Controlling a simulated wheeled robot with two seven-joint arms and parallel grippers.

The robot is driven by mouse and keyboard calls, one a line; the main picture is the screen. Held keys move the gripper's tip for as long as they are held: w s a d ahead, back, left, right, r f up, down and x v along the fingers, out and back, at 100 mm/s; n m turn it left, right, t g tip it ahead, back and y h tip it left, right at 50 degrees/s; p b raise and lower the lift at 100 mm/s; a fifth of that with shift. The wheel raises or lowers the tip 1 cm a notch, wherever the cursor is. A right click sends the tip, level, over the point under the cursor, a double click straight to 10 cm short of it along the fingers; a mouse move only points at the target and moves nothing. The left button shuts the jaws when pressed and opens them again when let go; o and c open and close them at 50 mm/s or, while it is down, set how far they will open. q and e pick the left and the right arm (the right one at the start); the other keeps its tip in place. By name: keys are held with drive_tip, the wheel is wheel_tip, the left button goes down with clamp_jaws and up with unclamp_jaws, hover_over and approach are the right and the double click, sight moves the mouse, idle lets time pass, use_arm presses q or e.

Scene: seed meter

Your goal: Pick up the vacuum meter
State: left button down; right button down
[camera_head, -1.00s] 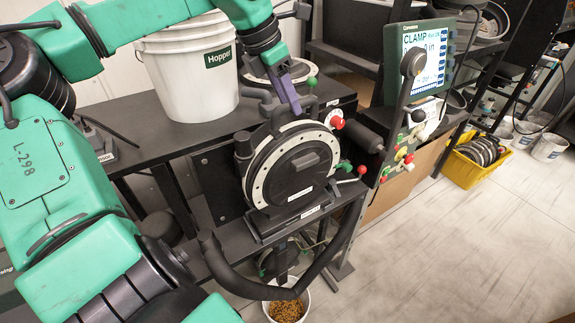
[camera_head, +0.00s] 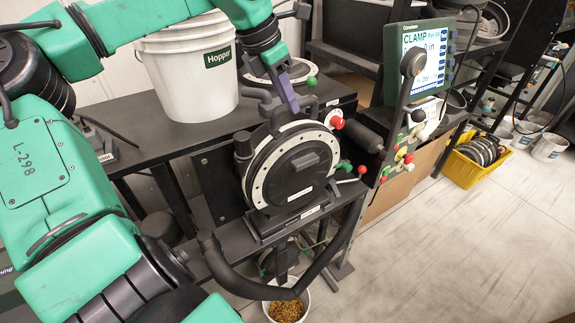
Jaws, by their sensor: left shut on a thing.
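The vacuum meter (camera_head: 262,176) is a round black housing with a white ring and a black centre. It stands upright on the black stand in the middle of the view. My left gripper (camera_head: 291,106) has purple fingers and reaches down from above to the top of the meter. It is shut on the meter's top, near a green knob; the exact contact is partly hidden by the fingers. My right gripper is not in view.
A white Hopper bucket (camera_head: 180,70) stands behind on the black table. A display panel (camera_head: 425,60) with knobs is on the right. A bowl of seeds (camera_head: 287,308) sits on the floor below.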

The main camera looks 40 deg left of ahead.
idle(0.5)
use_arm(q)
drive_tip(key=shift+w+r, duration=0.1)
drive_tip(key=shift+r, duration=0.15)
drive_tip(key=shift+f, duration=0.1)
drive_tip(key=shift+a, duration=0.1)
drive_tip(key=shift+r+b, duration=0.45)
drive_tip(key=shift+r, duration=1.25)
drive_tip(key=shift+d+b, duration=0.35)
drive_tip(key=shift+d, duration=0.3)
drive_tip(key=s+d+b, duration=0.2)
drive_tip(key=d, duration=0.6)
drive_tip(key=s+d+b, duration=0.3)
drive_tip(key=d, duration=0.5)
drive_tip(key=shift+b, duration=0.35)
drive_tip(key=shift+s, duration=0.1)
